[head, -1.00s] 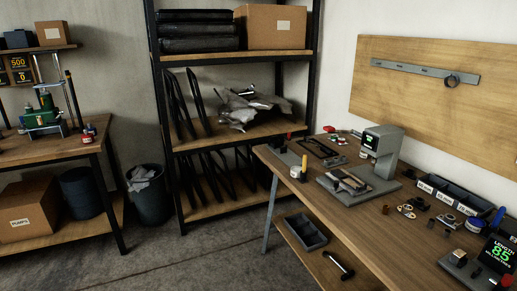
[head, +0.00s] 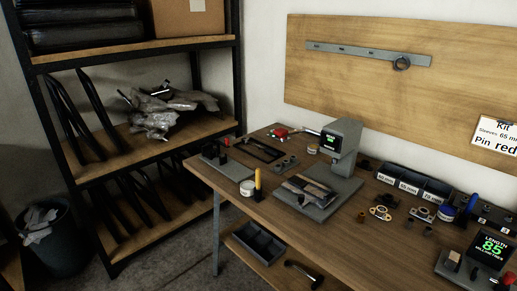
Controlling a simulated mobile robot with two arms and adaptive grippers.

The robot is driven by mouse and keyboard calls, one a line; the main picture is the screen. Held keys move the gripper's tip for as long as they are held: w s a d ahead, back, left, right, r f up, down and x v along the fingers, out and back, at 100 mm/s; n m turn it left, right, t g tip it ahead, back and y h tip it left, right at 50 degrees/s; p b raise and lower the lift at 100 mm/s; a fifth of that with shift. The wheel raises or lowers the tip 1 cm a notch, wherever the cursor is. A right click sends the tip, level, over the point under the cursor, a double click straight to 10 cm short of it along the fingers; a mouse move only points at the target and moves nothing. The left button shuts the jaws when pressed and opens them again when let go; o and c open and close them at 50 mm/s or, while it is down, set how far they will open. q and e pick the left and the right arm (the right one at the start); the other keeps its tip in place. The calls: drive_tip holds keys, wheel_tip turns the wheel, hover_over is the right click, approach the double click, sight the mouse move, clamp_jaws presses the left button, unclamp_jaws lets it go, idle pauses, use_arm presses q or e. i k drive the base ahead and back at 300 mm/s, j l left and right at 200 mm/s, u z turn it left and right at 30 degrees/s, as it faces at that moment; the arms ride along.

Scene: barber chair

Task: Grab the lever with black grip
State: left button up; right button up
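No gripper of mine shows in this view. Two things could be the lever with black grip, and I cannot tell which it is. A dark-handled tool (head: 303,276) with a light end lies on the shelf under the right-hand workbench. A small fixture (head: 216,155) with a dark upright part stands at the bench's far left end; its details are too small to make out. A grey press (head: 343,140) with a small green display stands on the bench, with a dark part and metal pieces on its base.
The wooden workbench (head: 256,214) carries a yellow-handled tool (head: 258,184), labelled bins (head: 410,186), loose small parts and a "LENGTH 85" display (head: 491,247). A grey tray (head: 258,244) sits on its lower shelf. A black-framed rack (head: 140,58) and a bin (head: 50,240) stand left. Some floor shows between.

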sight(244, 141)
drive_tip(key=j+z, duration=0.1)
drive_tip(key=z, duration=0.25)
drive_tip(key=i+j+z, duration=0.1)
drive_tip(key=z, duration=0.25)
drive_tip(key=i+j+z, duration=0.1)
drive_tip(key=z, duration=0.25)
drive_tip(key=i+j+z, duration=0.2)
drive_tip(key=j+z, duration=0.25)
drive_tip(key=j, duration=0.8)
drive_tip(key=j+z, duration=0.45)
drive_tip(key=j, duration=0.75)
